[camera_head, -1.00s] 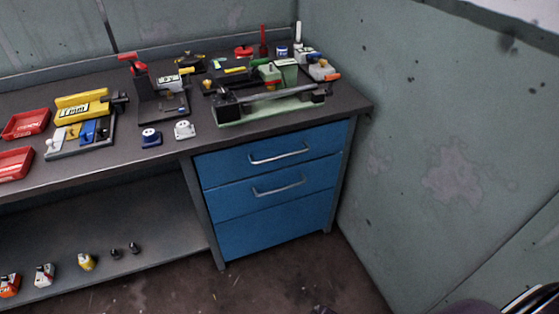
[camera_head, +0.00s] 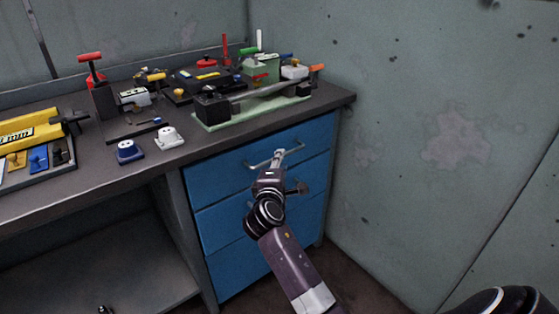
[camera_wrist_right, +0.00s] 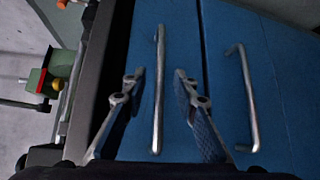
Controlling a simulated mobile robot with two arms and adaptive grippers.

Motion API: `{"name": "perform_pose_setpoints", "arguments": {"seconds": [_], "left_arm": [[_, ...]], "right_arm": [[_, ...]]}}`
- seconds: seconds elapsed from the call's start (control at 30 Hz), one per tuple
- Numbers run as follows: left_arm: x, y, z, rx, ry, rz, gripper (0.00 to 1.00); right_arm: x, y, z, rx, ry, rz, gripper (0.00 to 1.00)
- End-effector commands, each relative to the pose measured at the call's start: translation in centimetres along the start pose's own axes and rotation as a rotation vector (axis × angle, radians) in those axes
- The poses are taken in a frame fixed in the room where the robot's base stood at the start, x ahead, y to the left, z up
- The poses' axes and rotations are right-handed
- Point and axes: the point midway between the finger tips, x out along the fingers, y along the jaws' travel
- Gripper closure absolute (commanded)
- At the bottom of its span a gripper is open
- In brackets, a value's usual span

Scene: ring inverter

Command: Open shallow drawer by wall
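The blue drawer unit stands under the bench's right end, by the wall. Its top shallow drawer (camera_head: 222,172) looks closed, with a metal bar handle (camera_head: 295,149). My right gripper (camera_head: 278,156) is in front of this handle. In the right wrist view my right gripper (camera_wrist_right: 159,78) is open, with one finger on each side of the top handle (camera_wrist_right: 158,110). Neither finger visibly touches the bar. The second drawer's handle (camera_wrist_right: 247,105) lies outside the fingers, to the right; in the head view my arm partly hides it. My left gripper is not in view.
The dark worktop (camera_head: 225,142) overhangs just above the drawer and holds a green fixture (camera_head: 255,112), a white part (camera_head: 168,137) and a blue part (camera_head: 129,151). The grey-green wall (camera_head: 420,150) is close on the right. An open shelf (camera_head: 110,265) lies left of the drawers.

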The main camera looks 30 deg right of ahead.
Motion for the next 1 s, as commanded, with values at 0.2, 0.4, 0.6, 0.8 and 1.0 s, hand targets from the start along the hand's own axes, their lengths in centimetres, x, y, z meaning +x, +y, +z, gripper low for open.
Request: {"name": "perform_pose_setpoints", "arguments": {"seconds": [0.2, 0.4, 0.6, 0.8, 1.0], "left_arm": [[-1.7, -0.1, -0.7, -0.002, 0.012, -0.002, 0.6], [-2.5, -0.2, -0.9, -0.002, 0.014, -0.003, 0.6], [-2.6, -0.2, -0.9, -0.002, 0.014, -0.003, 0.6], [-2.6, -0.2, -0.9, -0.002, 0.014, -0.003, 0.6], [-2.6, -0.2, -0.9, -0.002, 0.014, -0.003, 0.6]], "right_arm": [[3.3, -0.1, -0.1, 0.0, 0.002, 0.0, 0.73], [4.5, -0.1, -0.1, 0.001, 0.002, 0.0, 0.73], [4.5, -0.1, -0.1, 0.002, 0.002, -0.001, 0.73], [4.5, -0.1, -0.1, 0.002, 0.003, -0.001, 0.92], [4.5, -0.1, -0.1, 0.001, 0.003, -0.001, 1.0]]}}
